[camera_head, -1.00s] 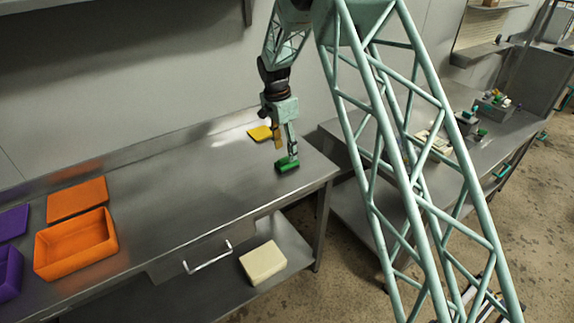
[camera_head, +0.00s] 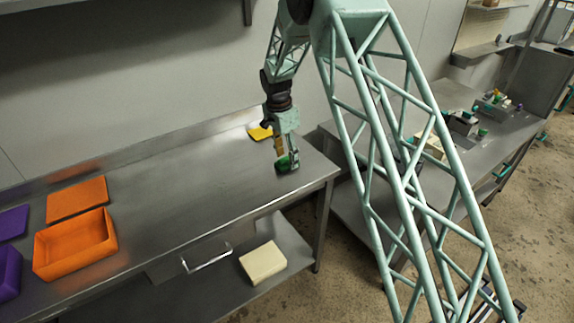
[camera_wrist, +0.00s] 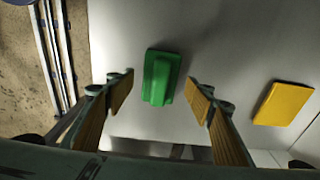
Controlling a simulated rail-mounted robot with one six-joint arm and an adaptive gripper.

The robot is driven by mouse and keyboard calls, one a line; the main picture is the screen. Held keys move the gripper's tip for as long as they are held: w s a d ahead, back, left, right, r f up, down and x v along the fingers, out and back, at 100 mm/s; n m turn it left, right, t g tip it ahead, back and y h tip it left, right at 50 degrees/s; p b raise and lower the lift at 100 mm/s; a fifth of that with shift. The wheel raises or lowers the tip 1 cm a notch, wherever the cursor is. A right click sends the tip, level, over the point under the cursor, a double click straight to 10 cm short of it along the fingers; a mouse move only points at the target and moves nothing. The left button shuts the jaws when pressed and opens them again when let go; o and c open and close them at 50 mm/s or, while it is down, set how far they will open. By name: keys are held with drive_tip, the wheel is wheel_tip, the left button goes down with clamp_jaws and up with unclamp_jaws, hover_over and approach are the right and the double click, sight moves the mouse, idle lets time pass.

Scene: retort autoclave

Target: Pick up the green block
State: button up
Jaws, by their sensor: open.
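The green block (camera_head: 283,162) lies on the steel table near its right end, partly hidden by my gripper in the head view. In the wrist view the green block (camera_wrist: 160,80) sits between and just beyond my two fingertips, with a gap on each side. My gripper (camera_head: 286,160) points down at the block, its jaws open. In the wrist view my gripper (camera_wrist: 162,84) shows its yellow-brown finger pads on either side, empty.
A yellow flat piece (camera_head: 259,132) lies behind the gripper and also shows in the wrist view (camera_wrist: 283,103). An orange bin (camera_head: 74,246), an orange panel (camera_head: 77,200) and purple items (camera_head: 10,272) stand at the left. The table's middle (camera_head: 180,200) is clear.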

drive_tip(key=shift+d+f, duration=0.1)
drive_tip(key=shift+f, duration=0.85)
drive_tip(key=shift+c, duration=0.2)
drive_tip(key=c, duration=0.9)
drive_tip(key=shift+w+r, duration=0.1)
drive_tip(key=shift+r, duration=0.1)
drive_tip(key=shift+c, duration=0.2)
drive_tip(key=shift+r, duration=1.6)
drive_tip(key=s+d+r, duration=0.1)
drive_tip(key=s+d, duration=0.2)
drive_tip(key=s, duration=1.2)
drive_tip(key=shift+s+d+r, duration=0.2)
drive_tip(key=shift+s+d, duration=0.1)
drive_tip(key=shift+d, duration=0.1)
